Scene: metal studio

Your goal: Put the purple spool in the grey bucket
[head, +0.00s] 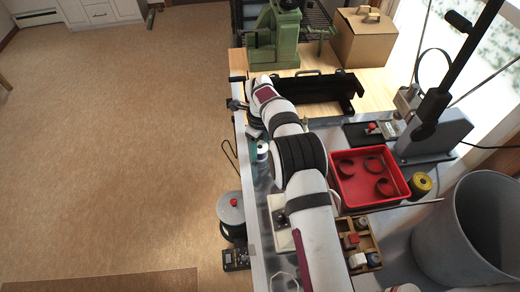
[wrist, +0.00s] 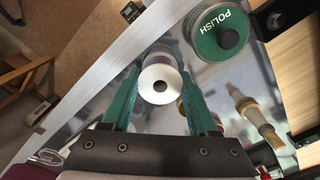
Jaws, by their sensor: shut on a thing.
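The purple spool (wrist: 160,83) shows a white end with a dark centre hole in the wrist view, with a purplish body behind. It is between the teal fingertips of my gripper (wrist: 160,92), which is shut on it. In the head view the spool (head: 262,149) is a small white and purplish shape near the table's left edge, left of my arm; the fingers are mostly hidden there. Whether it touches the table I cannot tell. The grey bucket (head: 455,235) stands at the right, large and open-topped; its inside wall shows.
A red tray (head: 367,197) with dark rings, a yellow spool (head: 420,184) and a wooden box (head: 362,243) of small items lie between my arm and the bucket. A green POLISH tin (wrist: 220,38) is close beside the held spool.

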